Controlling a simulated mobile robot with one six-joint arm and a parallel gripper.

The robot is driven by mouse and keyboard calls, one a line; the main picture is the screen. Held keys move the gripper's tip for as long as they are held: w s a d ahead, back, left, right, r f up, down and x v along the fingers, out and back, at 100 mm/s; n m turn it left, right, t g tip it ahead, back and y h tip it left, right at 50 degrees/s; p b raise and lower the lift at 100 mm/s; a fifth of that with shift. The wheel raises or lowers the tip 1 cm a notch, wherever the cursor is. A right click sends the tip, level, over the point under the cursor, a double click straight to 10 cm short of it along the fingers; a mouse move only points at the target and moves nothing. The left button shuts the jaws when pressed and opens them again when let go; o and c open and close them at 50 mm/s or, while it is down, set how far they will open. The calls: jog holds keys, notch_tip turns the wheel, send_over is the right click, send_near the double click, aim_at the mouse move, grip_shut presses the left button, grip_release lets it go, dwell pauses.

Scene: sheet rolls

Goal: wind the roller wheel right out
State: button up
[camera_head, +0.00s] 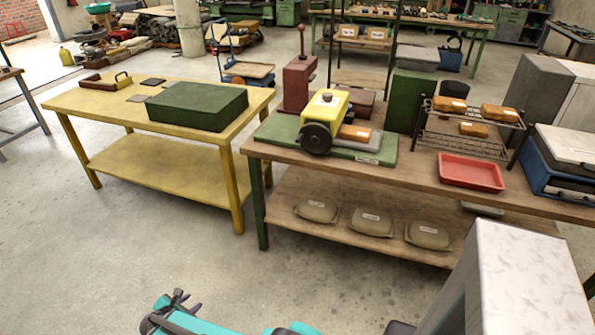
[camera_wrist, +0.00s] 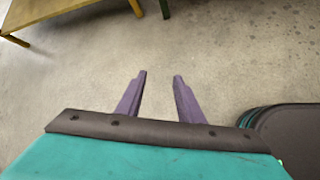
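The sheet roller is a yellow machine (camera_head: 325,106) on a green base (camera_head: 372,150), standing on the brown wooden bench in the head view. Its dark round roller wheel (camera_head: 316,139) is on the front side, facing me. My gripper (camera_wrist: 159,76) is open and empty in the wrist view, its two purple fingers apart above bare floor. In the head view my teal arm is at the bottom edge, well short of the bench. The wheel does not show in the wrist view.
A yellow table (camera_head: 75,104) with a green block (camera_head: 197,106) stands left. On the brown bench (camera_head: 419,179) are a red press (camera_head: 298,84), a red tray (camera_head: 471,172) and a wire rack (camera_head: 465,143). A pale cabinet (camera_head: 520,280) stands at lower right. Open floor lies before the bench.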

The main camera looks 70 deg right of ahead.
jog(key=w+d+r+n+t+h+b, duration=0.2)
jog(key=w+d+r+n+h, duration=0.1)
jog(key=d+r, duration=0.95)
jog(key=w+d+r+n+t+h+b, duration=0.25)
jog(key=d+r, duration=0.65)
jog(key=d, duration=0.6)
jog(key=m+g+h+b, duration=0.3)
jog(key=g+h, duration=0.2)
jog(key=g, duration=0.1)
send_near(297, 143)
jog(key=a, duration=0.2)
jog(key=shift+a+r+y, duration=0.2)
jog(key=shift+r+y, duration=0.05)
jog(key=shift+r, duration=0.05)
jog(key=shift+d+p, duration=0.15)
jog(key=shift+p, duration=0.15)
jog(key=shift+w+d+p, duration=0.15)
jog(key=shift+d+p, duration=0.5)
jog(key=shift+d, duration=2.7)
jog(key=shift+w+d+p, duration=0.2)
jog(key=shift+d+p, duration=0.45)
jog(key=shift+d, duration=2.7)
